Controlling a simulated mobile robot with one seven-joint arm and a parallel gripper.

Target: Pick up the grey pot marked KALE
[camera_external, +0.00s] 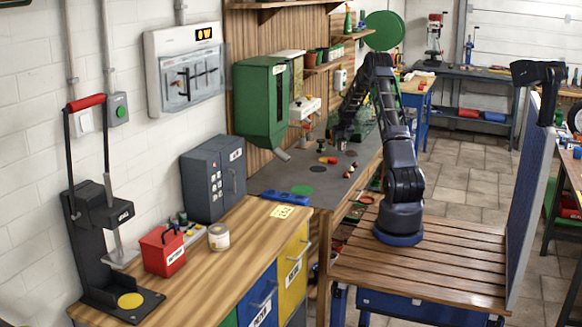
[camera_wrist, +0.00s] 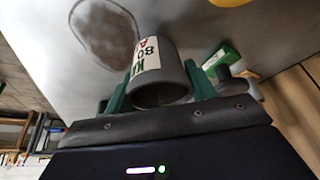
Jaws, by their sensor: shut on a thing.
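The grey pot (camera_wrist: 163,84) is in the wrist view, tilted in the picture, with its dark round end facing the camera. It has a white label with green letters starting "KA", plus "80" and red letters; the rest is cut off by the curve. My gripper (camera_wrist: 160,90) is shut on the pot, with a green finger on each side of it. In the external view my gripper (camera_external: 347,128) is over the back of the grey worktop (camera_external: 275,178). I cannot make out the pot there, and I cannot tell whether it touches the surface.
In the wrist view a green-and-white item (camera_wrist: 219,60) is close to the right finger, and a dark patch (camera_wrist: 103,31) lies on the pale surface. A green wall dispenser (camera_external: 262,100) and shelves (camera_external: 325,66) are left of my arm. Small coloured pieces (camera_external: 328,160) lie on the worktop.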

